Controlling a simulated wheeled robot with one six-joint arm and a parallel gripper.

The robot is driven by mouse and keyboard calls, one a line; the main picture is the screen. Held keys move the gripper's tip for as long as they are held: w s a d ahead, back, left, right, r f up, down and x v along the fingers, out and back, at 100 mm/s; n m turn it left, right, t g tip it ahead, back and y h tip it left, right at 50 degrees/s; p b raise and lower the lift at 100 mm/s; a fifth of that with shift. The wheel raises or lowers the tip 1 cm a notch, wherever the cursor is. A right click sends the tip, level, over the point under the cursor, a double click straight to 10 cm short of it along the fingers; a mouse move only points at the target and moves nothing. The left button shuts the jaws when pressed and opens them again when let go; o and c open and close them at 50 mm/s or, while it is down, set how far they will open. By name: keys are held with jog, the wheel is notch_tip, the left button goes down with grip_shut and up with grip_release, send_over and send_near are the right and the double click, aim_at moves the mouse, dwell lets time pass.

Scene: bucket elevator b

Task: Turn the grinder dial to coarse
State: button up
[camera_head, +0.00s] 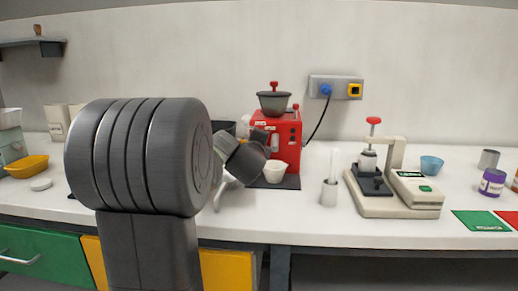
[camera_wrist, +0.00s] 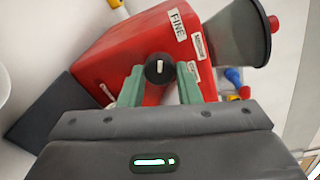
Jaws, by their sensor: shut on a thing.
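The red grinder (camera_head: 290,150) stands at the back of the counter with a grey bowl-like hopper (camera_head: 274,102) on top. In the wrist view, its red body (camera_wrist: 105,55) carries a black round dial (camera_wrist: 159,67) with a white mark that points about straight up in the picture. A "FINE" label (camera_wrist: 178,22) sits above and right of the dial; other labels are too small to read surely. My gripper (camera_wrist: 160,80) is shut on the dial, one green finger on each side. In the head view my arm hides the dial and fingertips.
A white cup (camera_head: 275,172) stands on a dark mat at the grinder's front. A white holder (camera_head: 329,192) and a lever press (camera_head: 390,185) stand to the right. A black cord runs from the wall socket (camera_head: 336,88) down behind the grinder.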

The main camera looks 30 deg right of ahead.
jog(key=shift+m, duration=0.3)
dwell(0.4)
jog(key=o, duration=0.7)
jog(key=shift+s, duration=0.1)
jog(key=v, duration=1.3)
jog(key=shift+s+p, duration=0.3)
jog(key=shift+p, duration=0.1)
jog(key=shift+w, duration=0.1)
